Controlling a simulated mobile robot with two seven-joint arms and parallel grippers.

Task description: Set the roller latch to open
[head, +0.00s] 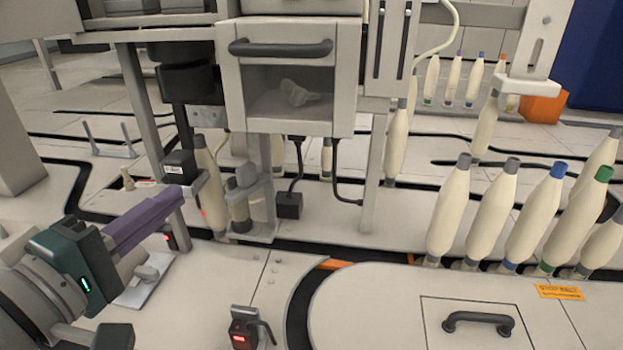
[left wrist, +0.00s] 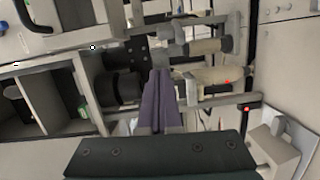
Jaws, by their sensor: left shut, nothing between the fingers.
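My left gripper (head: 174,197) has purple fingers closed together with nothing between them. It reaches in from the left, and its tips overlap a pale bar and bracket in the head view; I cannot tell whether they touch. In the left wrist view the shut fingers (left wrist: 162,76) point at the machinery. A grey bracket with a dark-and-grey roller-like part (head: 240,205) stands right of the fingertips. It may be the roller latch, but I cannot tell for sure, nor how it is set. My right gripper is not in view.
A cream bobbin (head: 208,180) stands close behind the fingertips. A handled cabinet (head: 345,80) hangs above. A small box with a red display (head: 240,334) sits at the front. Several bobbins (head: 492,212) stand at right behind a handled cover (head: 400,300).

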